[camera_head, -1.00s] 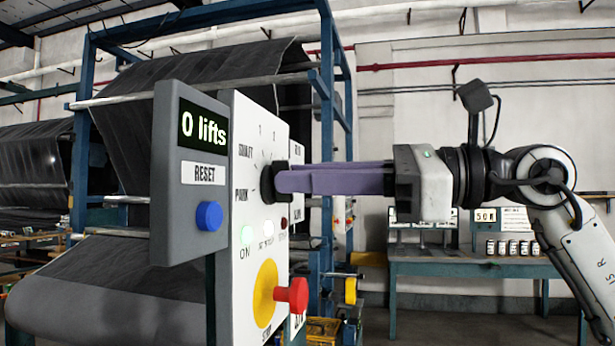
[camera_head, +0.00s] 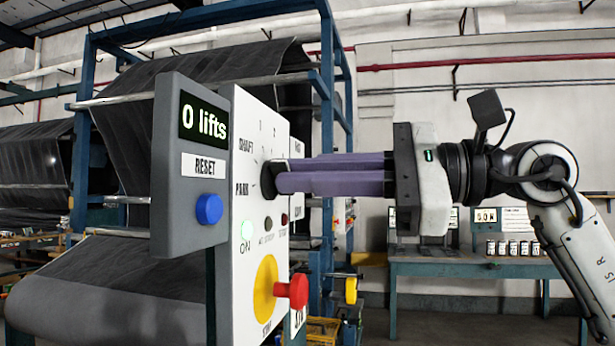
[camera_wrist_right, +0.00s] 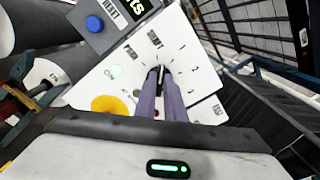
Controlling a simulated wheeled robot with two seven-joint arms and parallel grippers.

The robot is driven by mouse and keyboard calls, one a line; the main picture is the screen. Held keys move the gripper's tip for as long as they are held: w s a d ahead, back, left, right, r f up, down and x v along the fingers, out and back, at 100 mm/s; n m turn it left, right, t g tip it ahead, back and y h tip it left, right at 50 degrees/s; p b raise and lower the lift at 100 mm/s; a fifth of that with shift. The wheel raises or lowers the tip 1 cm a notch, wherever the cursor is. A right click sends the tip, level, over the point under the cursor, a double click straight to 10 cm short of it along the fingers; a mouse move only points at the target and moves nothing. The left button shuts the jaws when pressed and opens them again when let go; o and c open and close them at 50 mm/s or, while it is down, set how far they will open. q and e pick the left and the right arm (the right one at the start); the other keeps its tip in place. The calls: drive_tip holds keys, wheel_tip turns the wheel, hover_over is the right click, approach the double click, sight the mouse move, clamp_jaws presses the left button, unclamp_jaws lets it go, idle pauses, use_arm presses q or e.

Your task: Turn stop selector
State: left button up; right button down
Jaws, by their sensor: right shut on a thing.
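The black selector knob (camera_head: 268,180) sits on the white control panel (camera_head: 243,155), ringed by marks such as PARK, SHAFT, 1 and 2. My right gripper (camera_head: 282,174) reaches in from the right with long purple fingers and is shut on the knob. In the right wrist view, the fingertips (camera_wrist_right: 160,75) clasp the knob (camera_wrist_right: 159,72) on both sides and hide most of it, so its exact pointing is hard to read. The green ON lamp (camera_head: 246,228) is lit, and the lamp beside it is dark. My left gripper does not show.
A grey box with the "0 lifts" display (camera_head: 203,122) and a blue RESET button (camera_head: 209,209) stands left of the panel. A red mushroom button (camera_head: 292,291) on a yellow disc juts out below the knob. A bench (camera_head: 470,268) stands behind on the right.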

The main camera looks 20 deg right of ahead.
drive_tip(key=shift+s+f+n+b, duration=0.1)
drive_tip(key=shift+n+b, duration=0.1)
drive_tip(key=shift+n, duration=1.55)
drive_tip(key=shift+w+f+n+b, duration=0.1)
drive_tip(key=shift+n+b, duration=0.15)
drive_tip(key=shift+n, duration=1.55)
drive_tip(key=shift+s+f+n+b, duration=0.1)
drive_tip(key=shift+n+b, duration=0.1)
drive_tip(key=shift+n, duration=1.55)
drive_tip(key=c, duration=1.8)
unclamp_jaws()
drive_tip(key=shift+c, duration=0.2)
